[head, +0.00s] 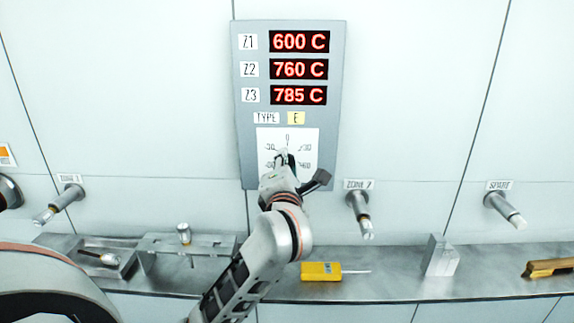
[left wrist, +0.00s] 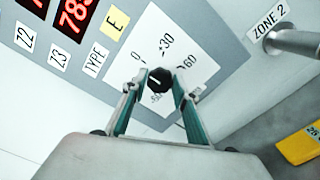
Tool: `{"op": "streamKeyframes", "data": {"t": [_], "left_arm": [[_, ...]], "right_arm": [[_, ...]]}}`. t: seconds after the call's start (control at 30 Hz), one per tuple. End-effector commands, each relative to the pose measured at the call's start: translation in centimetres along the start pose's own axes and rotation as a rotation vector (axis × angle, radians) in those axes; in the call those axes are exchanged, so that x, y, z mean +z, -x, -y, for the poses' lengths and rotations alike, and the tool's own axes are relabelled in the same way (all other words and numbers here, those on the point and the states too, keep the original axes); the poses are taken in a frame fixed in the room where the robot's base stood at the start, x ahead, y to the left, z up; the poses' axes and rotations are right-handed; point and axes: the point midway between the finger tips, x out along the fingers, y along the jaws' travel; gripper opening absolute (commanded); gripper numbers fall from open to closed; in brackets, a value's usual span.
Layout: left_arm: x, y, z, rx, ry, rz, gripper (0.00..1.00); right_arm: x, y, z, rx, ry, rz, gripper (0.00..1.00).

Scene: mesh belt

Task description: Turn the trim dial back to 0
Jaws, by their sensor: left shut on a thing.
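The trim dial is a small black knob (left wrist: 157,80) on a white scale plate (head: 268,140) at the bottom of the grey panel. The scale reads 0 at its top in the head view, with 30 and 60 marks to the sides. My left gripper (head: 286,158) covers most of the dial in the head view. In the left wrist view its two teal-sided fingers (left wrist: 158,86) are shut on the knob, one on each side. A pale mark shows on the knob's face, but I cannot tell exactly which scale mark it points to. My right gripper is not in view.
The panel's displays (head: 299,68) read 600 C, 760 C and 785 C, above a TYPE E label. Wall stubs, one labelled ZONE 2 (head: 360,214), stick out beside it. A steel shelf (head: 395,285) below holds a yellow tool (head: 320,271), metal blocks and a brass-coloured piece (head: 550,267).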

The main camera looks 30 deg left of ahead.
Motion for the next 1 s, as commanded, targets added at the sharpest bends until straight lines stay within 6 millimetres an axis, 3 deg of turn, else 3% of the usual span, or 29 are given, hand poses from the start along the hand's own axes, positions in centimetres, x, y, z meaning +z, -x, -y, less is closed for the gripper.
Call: {"op": "streamKeyframes", "data": {"t": [0.47,0.5,0.57,1.0], "left_arm": [[0.04,0.01,-0.03,0.001,-0.015,0.001,0.07],[0.04,0.01,-0.03,0.001,-0.014,0.001,0.33],[0.04,0.01,-0.03,0.001,-0.014,0.001,0.45],[0.08,0.86,0.04,0.0,-0.012,0.002,0.45]], "right_arm": [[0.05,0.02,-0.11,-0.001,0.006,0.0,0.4],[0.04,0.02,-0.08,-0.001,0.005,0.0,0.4],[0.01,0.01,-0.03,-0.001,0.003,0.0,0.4],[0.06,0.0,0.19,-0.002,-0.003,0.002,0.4]]}}
